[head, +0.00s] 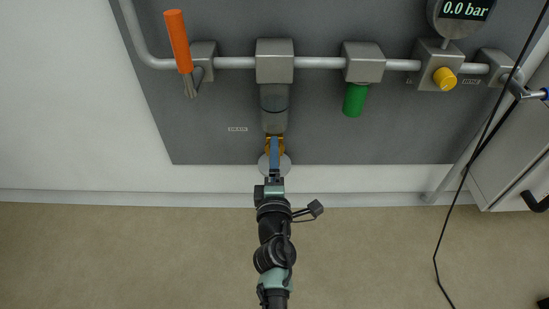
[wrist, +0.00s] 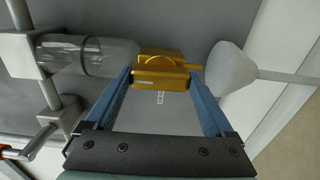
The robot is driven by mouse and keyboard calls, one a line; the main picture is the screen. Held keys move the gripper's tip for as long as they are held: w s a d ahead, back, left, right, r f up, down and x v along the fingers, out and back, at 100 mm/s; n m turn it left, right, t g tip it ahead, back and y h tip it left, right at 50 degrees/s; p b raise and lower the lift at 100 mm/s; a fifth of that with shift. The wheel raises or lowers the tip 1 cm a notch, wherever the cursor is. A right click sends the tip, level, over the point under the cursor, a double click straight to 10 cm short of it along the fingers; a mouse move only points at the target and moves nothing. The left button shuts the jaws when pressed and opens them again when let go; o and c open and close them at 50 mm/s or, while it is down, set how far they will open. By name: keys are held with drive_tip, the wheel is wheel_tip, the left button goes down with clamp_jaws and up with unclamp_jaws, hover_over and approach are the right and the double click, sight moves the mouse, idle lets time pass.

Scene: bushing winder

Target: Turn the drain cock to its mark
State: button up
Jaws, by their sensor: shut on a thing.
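The drain cock is a brass-gold part (head: 282,143) at the bottom of a clear filter bowl (head: 275,108) on the grey panel. In the wrist view the gold drain cock (wrist: 160,74) sits between the two blue fingers. My gripper (head: 274,152) reaches up from below and is shut on the drain cock, one finger on each side. A small label (head: 237,129) is on the panel to the left of the cock. The mark cannot be made out, and the fingers hide part of the cock in the head view.
A pale funnel (wrist: 230,68) is close beside the cock. Along the grey pipe (head: 319,63) are an orange lever (head: 178,41), a green knob (head: 355,100) and a yellow knob (head: 445,79). The gauge (head: 465,10) reads 0.0 bar.

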drive_tip(key=shift+f, duration=0.1)
drive_tip(key=o, duration=1.1)
drive_tip(key=s+p, duration=0.1)
drive_tip(key=s, duration=1.2)
